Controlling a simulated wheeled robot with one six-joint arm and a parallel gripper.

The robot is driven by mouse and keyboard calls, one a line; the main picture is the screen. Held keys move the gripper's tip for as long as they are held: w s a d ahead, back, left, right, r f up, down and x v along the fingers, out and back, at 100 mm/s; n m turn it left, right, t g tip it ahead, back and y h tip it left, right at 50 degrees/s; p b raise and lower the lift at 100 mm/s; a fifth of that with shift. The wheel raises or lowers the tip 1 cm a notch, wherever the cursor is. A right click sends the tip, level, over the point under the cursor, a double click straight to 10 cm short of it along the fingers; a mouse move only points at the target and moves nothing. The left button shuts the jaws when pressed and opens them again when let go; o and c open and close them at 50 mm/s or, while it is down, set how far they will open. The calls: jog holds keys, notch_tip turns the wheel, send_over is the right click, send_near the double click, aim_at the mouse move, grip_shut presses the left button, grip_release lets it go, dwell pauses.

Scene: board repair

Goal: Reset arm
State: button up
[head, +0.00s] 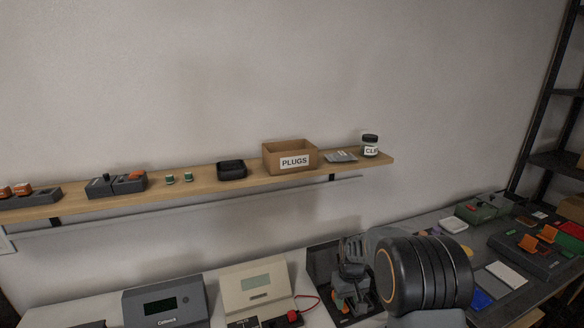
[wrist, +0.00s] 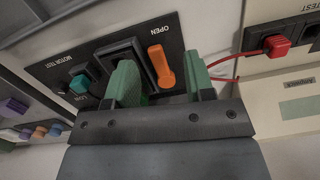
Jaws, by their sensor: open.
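My gripper (wrist: 162,76) shows in the wrist view with its two green fingers spread apart. An orange lever (wrist: 162,68) on a dark panel (wrist: 92,62) appears between the fingers, behind them. The panel is marked "MOTOR TEST" and "OPEN". I cannot tell whether either finger touches the lever. Nothing is clearly held between the fingers. In the head view my dark, rounded arm joint (head: 425,275) stands at the lower right, in front of the bench, and the fingers are hard to make out there.
A red plug (wrist: 277,45) with a red cable sits close to the right of the gripper. A beige device (head: 256,284) and a grey device (head: 165,300) stand on the bench. Above, a wooden shelf (head: 210,187) carries a "PLUGS" box (head: 290,158). Orange-handled parts lie far right.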

jog(key=s+a+r+m+t, duration=0.2)
jog(key=s+r+t, duration=0.2)
jog(key=s+r, duration=1.2)
jog(key=s, duration=0.4)
jog(key=shift+t, duration=0.3)
jog(key=shift+c, duration=0.6)
